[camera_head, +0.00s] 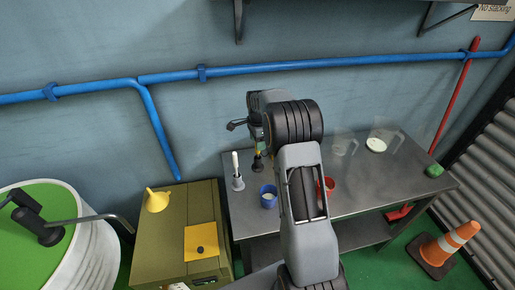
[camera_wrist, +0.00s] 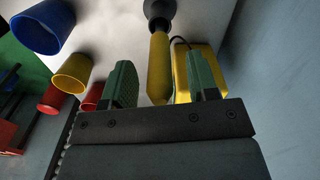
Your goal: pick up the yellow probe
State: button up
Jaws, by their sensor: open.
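The yellow probe (camera_wrist: 159,68) shows in the wrist view as a tapered yellow body below a dark round part (camera_wrist: 159,10). My gripper (camera_wrist: 157,68) is open, with a green-padded finger to each side of the probe in the picture. Gaps show on both sides of it, and neither finger visibly touches it. In the head view a small yellow piece (camera_head: 261,150) shows above a dark base (camera_head: 257,164) on the table, beside my arm, and seems to be the probe. My fingers (camera_head: 237,124) are small there and partly hidden by my wrist.
A yellow box (camera_wrist: 194,57) with a dark cable is behind the right finger. A blue cup (camera_head: 268,196), a red cup (camera_head: 327,187) and a white-handled tool in a stand (camera_head: 237,172) are on the grey table (camera_head: 370,195). Clear jugs (camera_head: 381,136) stand at the right.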

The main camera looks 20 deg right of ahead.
jog(key=shift+c, duration=0.5)
grip_shut()
